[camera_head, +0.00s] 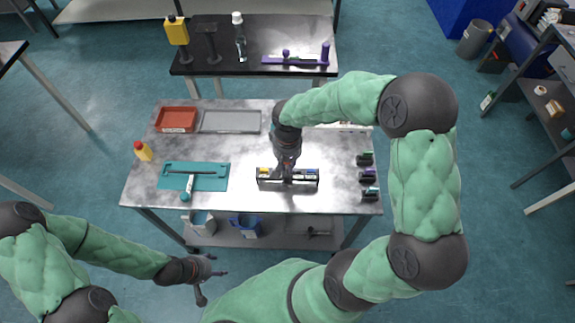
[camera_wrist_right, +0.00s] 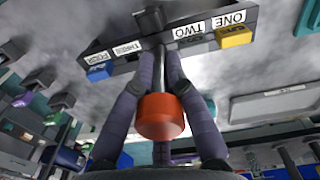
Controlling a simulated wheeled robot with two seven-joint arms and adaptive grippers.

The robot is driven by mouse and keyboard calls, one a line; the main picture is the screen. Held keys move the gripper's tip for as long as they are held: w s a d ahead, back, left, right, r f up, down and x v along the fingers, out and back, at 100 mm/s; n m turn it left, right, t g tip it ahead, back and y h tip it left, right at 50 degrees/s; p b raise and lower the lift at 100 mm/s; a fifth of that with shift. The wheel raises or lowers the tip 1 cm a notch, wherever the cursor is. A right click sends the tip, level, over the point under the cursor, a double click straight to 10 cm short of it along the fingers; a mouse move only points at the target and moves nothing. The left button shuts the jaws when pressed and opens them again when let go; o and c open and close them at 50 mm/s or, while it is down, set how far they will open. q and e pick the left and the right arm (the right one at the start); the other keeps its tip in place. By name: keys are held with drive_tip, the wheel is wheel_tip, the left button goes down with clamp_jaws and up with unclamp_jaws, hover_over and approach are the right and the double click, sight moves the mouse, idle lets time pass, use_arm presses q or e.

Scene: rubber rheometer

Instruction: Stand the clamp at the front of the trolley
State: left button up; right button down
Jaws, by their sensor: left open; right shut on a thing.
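My right gripper (camera_head: 287,172) is shut on a dark post with a red knob (camera_wrist_right: 160,116), at the middle of a black labelled rack (camera_head: 310,182). In the right wrist view the post runs between the fingers towards the rack (camera_wrist_right: 125,62); I cannot tell whether it is fixed to the rack. The labels read ONE, TWO, THREE and FOUR, with yellow and blue pieces beside them. The rack is at the front middle of the grey metal trolley (camera_head: 240,195). I cannot tell for sure which thing is the clamp. My left gripper (camera_head: 206,282) is open and empty, in front of the trolley.
A teal mat (camera_head: 215,170) with a long tool lies left of the rack. Several small coloured holders (camera_head: 367,176) line the right edge. A black table (camera_head: 245,45) stands behind.

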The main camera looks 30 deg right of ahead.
drive_tip(key=shift+f, duration=0.15)
drive_tip(key=shift+f, duration=0.15)
drive_tip(key=c, duration=1.3)
unclamp_jaws()
drive_tip(key=shift+o, duration=0.2)
drive_tip(key=shift+r, duration=0.2)
wheel_tip(320, 180, up, 12)
drive_tip(key=p, duration=0.3)
